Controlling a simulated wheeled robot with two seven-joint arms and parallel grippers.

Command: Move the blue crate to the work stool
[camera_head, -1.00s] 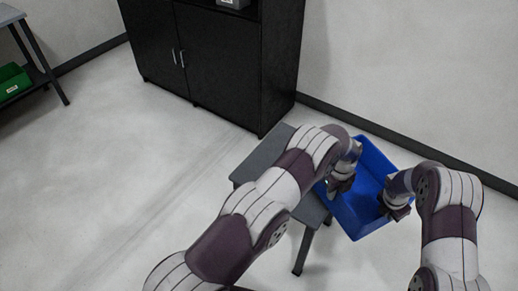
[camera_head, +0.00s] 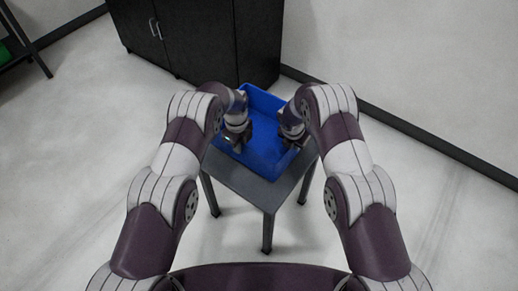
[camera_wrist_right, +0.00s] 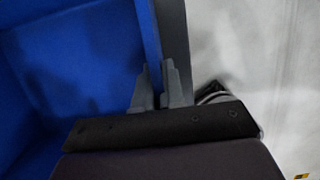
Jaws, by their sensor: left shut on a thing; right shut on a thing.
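The blue crate (camera_head: 264,143) is upright and empty, between my two grippers, over the far part of the grey work stool (camera_head: 256,190). I cannot tell whether its base touches the stool top. My left gripper (camera_head: 238,142) is shut on the crate's left wall; its fingertips are partly hidden. My right gripper (camera_head: 291,138) is shut on the right wall. In the right wrist view the fingers of my right gripper (camera_wrist_right: 157,78) straddle the rim of the crate (camera_wrist_right: 75,70), with a grey strip of the stool beside it.
A black cabinet (camera_head: 200,40) stands just behind the stool and crate. A dark shelf unit (camera_head: 25,45) with a green bin (camera_head: 12,48) is at the far left. A pale wall (camera_head: 400,60) runs along the right. The floor to the left is open.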

